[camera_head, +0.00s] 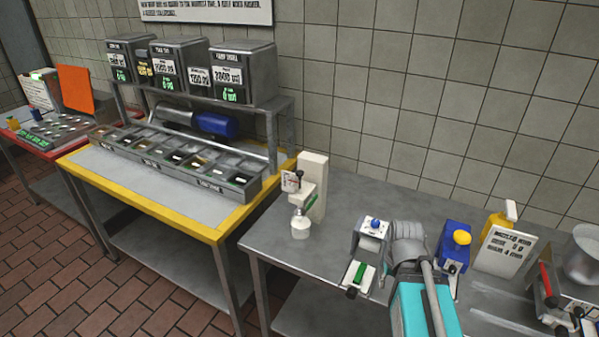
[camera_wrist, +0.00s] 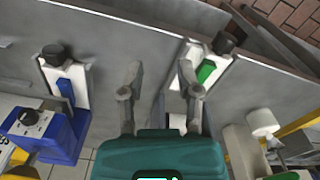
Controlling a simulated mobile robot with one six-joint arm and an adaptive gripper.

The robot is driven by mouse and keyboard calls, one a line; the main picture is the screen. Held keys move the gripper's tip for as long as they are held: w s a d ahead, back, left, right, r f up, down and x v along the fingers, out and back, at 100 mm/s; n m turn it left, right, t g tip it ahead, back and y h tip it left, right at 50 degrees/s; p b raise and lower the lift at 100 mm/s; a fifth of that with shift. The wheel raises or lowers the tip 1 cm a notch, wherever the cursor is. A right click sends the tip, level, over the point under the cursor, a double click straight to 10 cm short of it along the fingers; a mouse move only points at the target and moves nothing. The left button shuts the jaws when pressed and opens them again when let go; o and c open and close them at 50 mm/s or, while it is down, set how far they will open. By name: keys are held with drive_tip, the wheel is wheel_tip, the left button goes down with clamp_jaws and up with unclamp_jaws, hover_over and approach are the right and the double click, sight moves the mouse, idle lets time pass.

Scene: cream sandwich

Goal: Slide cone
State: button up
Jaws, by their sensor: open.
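No thing plainly shaped as a cone can be told in either view. A white plate with a green slider (camera_wrist: 205,72) and a black knob (camera_wrist: 226,42) lies close to the right finger. The green slider (camera_head: 360,272) also shows in the head view, left of my teal gripper body (camera_head: 422,305). A white plate with a blue slider (camera_wrist: 66,88) and black knob (camera_wrist: 52,54) lies left of the left finger. Contact cannot be told.
A white dispenser (camera_head: 313,178) with a small white rounded piece (camera_head: 300,226) stands at the left of the steel table (camera_head: 335,195). A blue box with a yellow knob (camera_head: 461,238) and a white sign (camera_head: 502,250) stand right. A yellow-edged table (camera_head: 140,205) holds several bins.

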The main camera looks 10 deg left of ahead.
drive_tip(key=shift+w, duration=0.1)
drive_tip(key=c, duration=0.4)
drive_tip(key=shift+w+a, duration=0.2)
drive_tip(key=shift+a, duration=0.05)
drive_tip(key=shift+c, duration=1)
drive_tip(key=w+a+m+y, duration=0.1)
drive_tip(key=w+a, duration=0.1)
drive_tip(key=w+a+r+m+y, duration=0.1)
drive_tip(key=w+m, duration=0.1)
drive_tip(key=w+a+m+t+y, duration=0.1)
drive_tip(key=w+a+m, duration=0.1)
drive_tip(key=shift+w+a+r+y+p, duration=0.2)
drive_tip(key=shift+a+r+y+p, duration=0.1)
drive_tip(key=shift+r+p, duration=0.1)
clamp_jaws()
drive_tip(key=w+a+r+m+t+y, duration=0.2)
drive_tip(key=w+a+r+m+y, duration=0.3)
drive_tip(key=w+m, duration=0.3)
drive_tip(key=w+a+r+m+t+y+p, duration=0.1)
drive_tip(key=w+a+r+m+y, duration=0.3)
drive_tip(key=w+a+r+m, duration=0.2)
drive_tip(key=shift+w+r+m+t+y, duration=0.4)
drive_tip(key=shift+w+r+m, duration=0.6)
drive_tip(key=shift+w+m, duration=0.5)
drive_tip(key=shift+a, duration=0.1)
